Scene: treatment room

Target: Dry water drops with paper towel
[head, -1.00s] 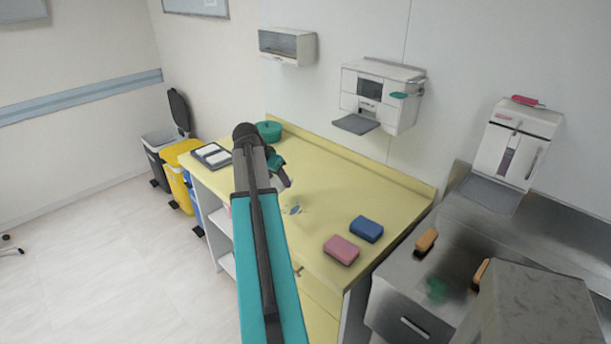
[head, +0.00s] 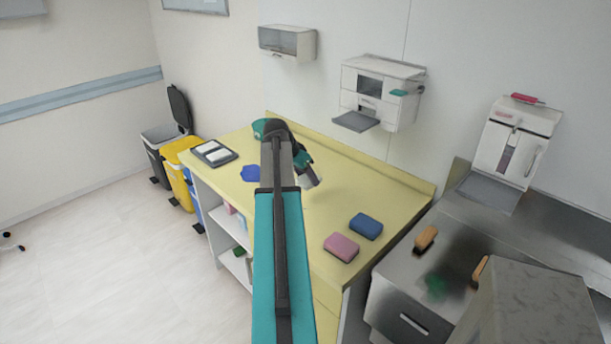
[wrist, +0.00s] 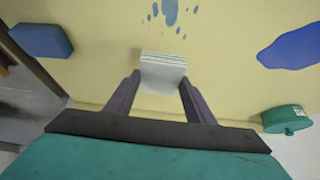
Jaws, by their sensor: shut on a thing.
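My gripper (wrist: 160,82) is shut on a folded white paper towel (wrist: 163,66), which sticks out past the fingertips. In the head view my gripper (head: 310,176) is over the yellow counter, with the towel's pale end below it. Blue water drops (wrist: 171,13) lie on the counter just beyond the towel in the wrist view, one larger and several small. The towel appears apart from them in the picture; I cannot tell its height above the counter. In the head view my arm mostly hides the drops' area.
A blue sponge (head: 366,226) and a pink sponge (head: 341,247) lie on the counter (head: 375,190) to the right. A flat blue patch (head: 250,173) and a dark tray (head: 214,153) are at the left. A teal round container (wrist: 287,119) is near the wrist view's right edge.

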